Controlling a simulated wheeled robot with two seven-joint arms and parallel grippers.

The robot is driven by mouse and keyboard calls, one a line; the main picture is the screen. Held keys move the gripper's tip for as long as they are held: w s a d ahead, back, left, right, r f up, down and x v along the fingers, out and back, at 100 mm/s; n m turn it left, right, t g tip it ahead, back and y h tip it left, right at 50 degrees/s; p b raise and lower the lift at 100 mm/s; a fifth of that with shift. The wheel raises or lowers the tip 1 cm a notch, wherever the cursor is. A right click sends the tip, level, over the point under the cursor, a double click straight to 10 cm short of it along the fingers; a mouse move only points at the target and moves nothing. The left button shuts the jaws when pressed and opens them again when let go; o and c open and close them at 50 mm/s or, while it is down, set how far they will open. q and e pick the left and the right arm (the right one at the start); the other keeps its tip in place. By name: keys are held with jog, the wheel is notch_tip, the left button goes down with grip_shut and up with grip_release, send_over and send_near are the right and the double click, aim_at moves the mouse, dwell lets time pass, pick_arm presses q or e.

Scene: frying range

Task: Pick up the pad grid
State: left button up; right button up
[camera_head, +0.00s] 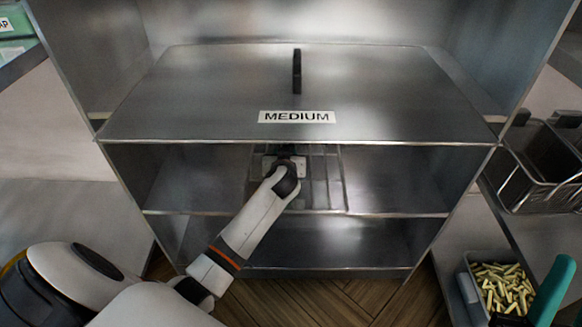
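The pad grid (331,182) is a thin wire rack on the upper inner shelf of the steel unit, below the top marked "MEDIUM". Its right part shows. My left arm reaches into this compartment from the lower left and covers part of the grid. My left gripper (285,158) is over the grid's back part, close under the front edge of the top. Its fingers are mostly hidden by my wrist and the shadow, so I cannot tell if they are open or touch the grid. My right gripper is not in view.
The steel top (200,100) overhangs the compartment, with a black upright piece (297,72) on it. A lower shelf (330,243) looks empty. At right are wire baskets (540,165) and a bin of fries (503,288), with a green object (552,290) beside it.

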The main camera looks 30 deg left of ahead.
pick_arm(q)
grip_shut()
jog(key=shift+r, duration=0.1)
dwell(0.4)
